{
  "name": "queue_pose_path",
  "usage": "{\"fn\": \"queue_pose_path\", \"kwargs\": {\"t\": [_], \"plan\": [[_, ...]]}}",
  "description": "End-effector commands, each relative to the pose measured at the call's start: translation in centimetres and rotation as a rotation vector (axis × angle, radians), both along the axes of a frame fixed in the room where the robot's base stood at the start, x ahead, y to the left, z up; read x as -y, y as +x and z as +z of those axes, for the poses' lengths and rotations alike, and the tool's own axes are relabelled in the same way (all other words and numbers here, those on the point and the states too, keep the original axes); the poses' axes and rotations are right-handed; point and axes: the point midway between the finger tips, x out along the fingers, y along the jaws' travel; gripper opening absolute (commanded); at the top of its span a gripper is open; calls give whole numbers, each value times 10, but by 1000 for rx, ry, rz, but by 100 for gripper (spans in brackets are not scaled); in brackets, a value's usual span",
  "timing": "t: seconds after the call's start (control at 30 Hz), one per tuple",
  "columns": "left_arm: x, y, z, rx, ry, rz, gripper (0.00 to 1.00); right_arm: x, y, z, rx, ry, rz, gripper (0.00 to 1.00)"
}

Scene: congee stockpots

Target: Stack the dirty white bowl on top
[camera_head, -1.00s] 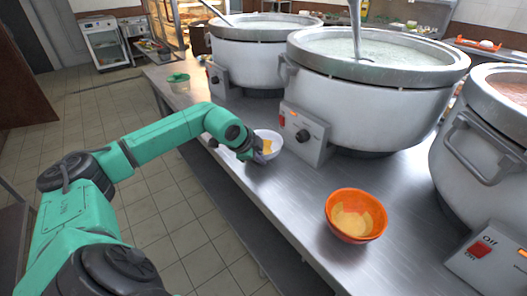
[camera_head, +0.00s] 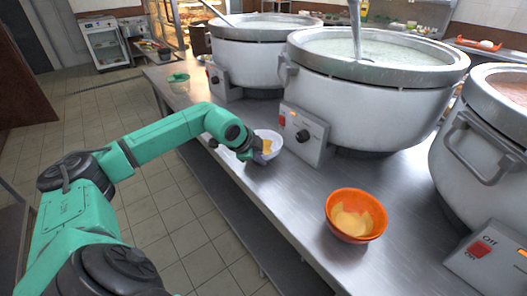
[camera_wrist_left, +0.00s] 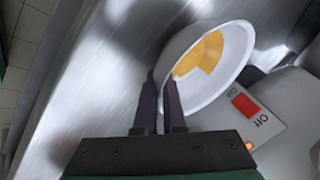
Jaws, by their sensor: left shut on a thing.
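The dirty white bowl (camera_head: 268,148) with a yellow-orange residue inside is near the table's front edge, in front of the middle stockpot. It also shows in the left wrist view (camera_wrist_left: 232,78). My left gripper (camera_head: 248,153) is shut on the bowl's near rim; in the left wrist view its dark fingers (camera_wrist_left: 160,98) pinch the wall. Whether the bowl touches the table is hard to tell. An orange bowl (camera_head: 340,203) with yellowish residue stands upright on the table to the right. My right gripper is not in view.
Large stockpots stand along the table: one at the back (camera_head: 255,60), one in the middle (camera_head: 365,110) and one at the right (camera_head: 490,150). Their control boxes stick out towards the front. A green-lidded container (camera_head: 179,83) stands at the far left. The steel tabletop (camera_head: 290,185) between the bowls is clear.

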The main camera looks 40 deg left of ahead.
Motion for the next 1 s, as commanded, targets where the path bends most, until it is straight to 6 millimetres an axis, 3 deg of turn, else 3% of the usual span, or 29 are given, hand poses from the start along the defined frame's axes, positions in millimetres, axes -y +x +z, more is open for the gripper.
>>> {"fn": "queue_pose_path", "kwargs": {"t": [0.27, 0.47, 0.57, 0.8, 1.0], "plan": [[0, 0, 2, -3, 0, 1, 0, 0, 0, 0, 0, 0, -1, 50], [0, 0, 31, 3, -1, 0, 0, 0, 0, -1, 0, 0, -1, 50], [0, 1, 62, 7, -1, -1, 0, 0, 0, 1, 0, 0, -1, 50], [1, 1, 158, 9, -4, -2, 0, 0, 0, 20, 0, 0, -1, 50], [1, 0, 196, 2, -2, -1, 0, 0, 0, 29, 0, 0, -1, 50]]}}
